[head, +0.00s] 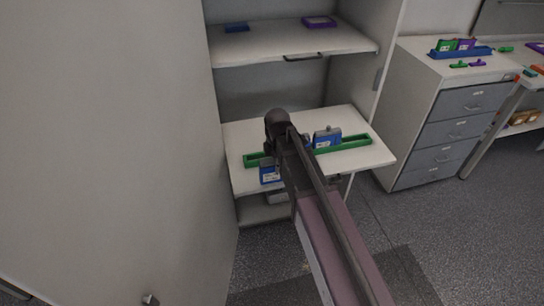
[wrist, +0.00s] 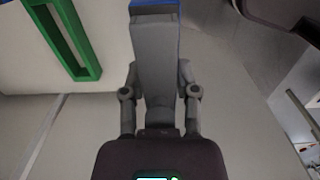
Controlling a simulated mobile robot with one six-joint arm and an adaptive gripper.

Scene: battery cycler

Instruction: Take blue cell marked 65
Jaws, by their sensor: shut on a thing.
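A blue cell with a white label (head: 270,176) hangs at the front edge of the cabinet's pull-out shelf, its mark too small to read. My gripper (head: 277,158) is shut on this cell. In the wrist view my gripper (wrist: 159,75) has a finger on each side of the cell's grey body (wrist: 155,60), with a blue strip at its far end. Another blue-and-grey cell (head: 327,138) stands upright in the green rack (head: 355,142). My arm hides the rack's middle, where a bit more blue shows.
The rack's empty slot shows beside the held cell in the wrist view (wrist: 88,52). An upper shelf (head: 270,45) holds a blue and a purple tray. A drawer unit (head: 450,115) with a blue rack stands at right. The tall cabinet door (head: 120,150) is close at left.

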